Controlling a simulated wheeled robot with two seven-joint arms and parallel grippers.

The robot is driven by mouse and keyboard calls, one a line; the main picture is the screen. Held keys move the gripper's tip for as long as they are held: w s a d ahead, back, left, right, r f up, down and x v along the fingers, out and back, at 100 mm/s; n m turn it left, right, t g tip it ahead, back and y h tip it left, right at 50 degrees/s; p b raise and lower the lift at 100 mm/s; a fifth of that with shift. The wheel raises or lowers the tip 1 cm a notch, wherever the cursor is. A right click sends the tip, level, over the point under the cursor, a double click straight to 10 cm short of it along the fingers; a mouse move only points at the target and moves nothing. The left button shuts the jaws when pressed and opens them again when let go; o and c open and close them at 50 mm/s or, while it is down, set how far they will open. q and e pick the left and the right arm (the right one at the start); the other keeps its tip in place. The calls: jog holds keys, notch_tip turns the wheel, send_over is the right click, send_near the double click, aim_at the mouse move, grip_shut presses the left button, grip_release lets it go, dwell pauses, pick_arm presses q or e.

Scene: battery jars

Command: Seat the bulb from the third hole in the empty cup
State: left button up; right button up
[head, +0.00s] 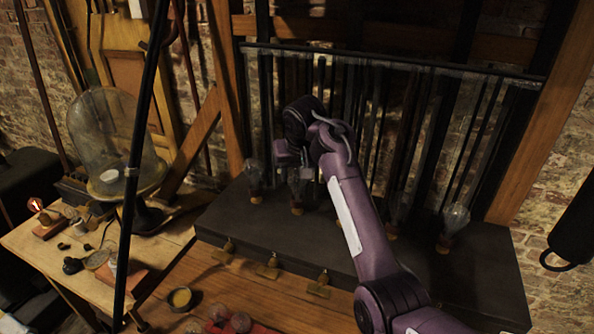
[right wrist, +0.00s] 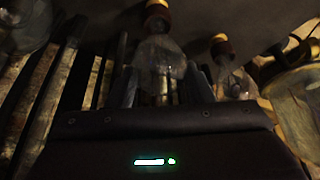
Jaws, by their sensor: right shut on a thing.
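My right gripper (head: 296,172) is over the dark slab (head: 300,245), among a row of glass bulbs. In the right wrist view its fingers (right wrist: 162,92) are shut on a clear glass bulb (right wrist: 158,52) with a brass and orange base. I cannot tell whether that base is clear of the slab. A second bulb (right wrist: 232,82) stands close beside it. In the head view other bulbs stand at the left (head: 254,178) and right end (head: 454,218) of the slab, and one behind my forearm (head: 400,208). I cannot make out an empty cup. My left gripper is out of view.
Brass fittings (head: 268,269) line the slab's front edge. Dark rods hang behind it under a black bar (head: 400,61). A glass bell jar (head: 108,135) stands on the left bench, with a dark pole (head: 140,140) in front. A small yellow-filled dish (head: 180,298) sits on the front table.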

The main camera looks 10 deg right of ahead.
jog(key=shift+f, duration=0.2)
dwell(0.3)
jog(key=o, duration=1.1)
jog(key=shift+o, duration=0.2)
jog(key=shift+r, duration=0.1)
